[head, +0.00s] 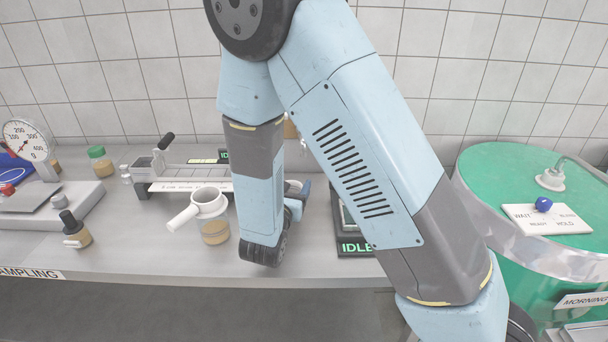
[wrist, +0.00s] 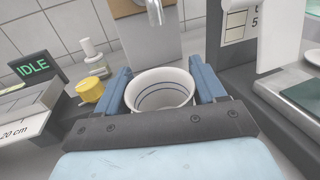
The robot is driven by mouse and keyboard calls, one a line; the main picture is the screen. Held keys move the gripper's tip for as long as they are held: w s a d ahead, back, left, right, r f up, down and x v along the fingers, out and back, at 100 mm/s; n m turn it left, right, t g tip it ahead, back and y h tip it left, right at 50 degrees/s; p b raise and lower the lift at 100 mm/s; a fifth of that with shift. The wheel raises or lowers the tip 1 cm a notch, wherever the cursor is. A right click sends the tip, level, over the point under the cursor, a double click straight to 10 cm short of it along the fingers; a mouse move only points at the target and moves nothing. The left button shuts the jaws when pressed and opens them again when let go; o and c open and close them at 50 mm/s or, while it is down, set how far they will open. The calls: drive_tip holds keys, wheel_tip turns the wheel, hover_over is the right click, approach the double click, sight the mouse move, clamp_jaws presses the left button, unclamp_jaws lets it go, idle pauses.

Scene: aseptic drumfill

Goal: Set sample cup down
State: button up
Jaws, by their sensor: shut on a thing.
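The sample cup (wrist: 160,88) is white with blue lines inside. It sits upright between the blue fingers of my gripper (wrist: 163,86) in the wrist view, and the gripper is shut on it. I look down into its open mouth; its base is hidden, so I cannot tell whether it touches the surface below. In the head view my arm hides the cup. Only a bit of my gripper (head: 300,192) shows there, low over the back of the steel bench (head: 150,250).
A steel block (wrist: 150,45) stands just beyond the cup, under a metal spout (wrist: 155,10). A white handled vessel (head: 208,203), a dial scale (head: 28,142) and a green drum (head: 510,180) stand around. The front bench edge is clear.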

drive_tip(key=x, duration=1.1)
drive_tip(key=shift+w+d, duration=0.15)
drive_tip(key=shift+w, duration=0.05)
drive_tip(key=shift+w+f, duration=0.2)
drive_tip(key=shift+f, duration=0.35)
drive_tip(key=shift+w+f, duration=0.2)
drive_tip(key=shift+f, duration=0.4)
drive_tip(key=shift+d+f, duration=0.1)
drive_tip(key=shift+f, duration=0.45)
drive_tip(key=shift+f, duration=0.15)
drive_tip(key=o, duration=1)
drive_tip(key=v, duration=1.2)
